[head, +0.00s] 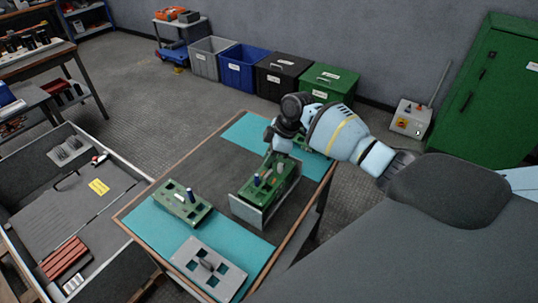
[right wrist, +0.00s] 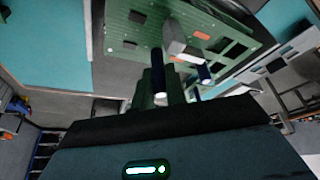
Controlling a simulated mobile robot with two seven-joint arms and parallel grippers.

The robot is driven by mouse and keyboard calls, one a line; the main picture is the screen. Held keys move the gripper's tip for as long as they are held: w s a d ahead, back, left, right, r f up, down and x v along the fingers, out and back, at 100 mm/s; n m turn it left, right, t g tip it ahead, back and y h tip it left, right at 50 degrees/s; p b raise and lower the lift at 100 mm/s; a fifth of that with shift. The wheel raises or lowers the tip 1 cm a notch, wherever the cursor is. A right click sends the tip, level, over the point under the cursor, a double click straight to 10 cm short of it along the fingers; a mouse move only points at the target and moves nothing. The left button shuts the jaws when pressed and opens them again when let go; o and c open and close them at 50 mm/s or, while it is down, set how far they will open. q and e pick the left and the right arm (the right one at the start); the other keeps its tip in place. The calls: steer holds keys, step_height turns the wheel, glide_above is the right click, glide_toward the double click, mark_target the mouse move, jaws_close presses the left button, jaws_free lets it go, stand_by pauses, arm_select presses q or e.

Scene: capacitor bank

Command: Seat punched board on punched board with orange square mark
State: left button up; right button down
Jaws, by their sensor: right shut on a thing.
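A green punched board (head: 268,187) with small upright parts lies in a grey tray (head: 245,212) at the middle of the table. In the right wrist view, green board surface (right wrist: 118,38) shows a small orange mark, dark square holes, dark blue cylinders (right wrist: 158,72) and a pale grey block (right wrist: 180,42). Another green punched board (head: 178,204) lies on the left teal mat. My left gripper is not in view.
A grey plate with square holes and a handle (head: 208,266) lies on the near teal mat (head: 170,240). The dark table strip (head: 200,165) left of the tray is clear. Bins (head: 240,68) stand behind.

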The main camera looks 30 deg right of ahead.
steer(key=shift+f, duration=0.1)
stand_by(0.7)
steer(key=c, duration=1.3)
jaws_free()
steer(key=shift+c, duration=0.2)
steer(key=v, duration=0.8)
steer(key=shift+a+f, duration=0.1)
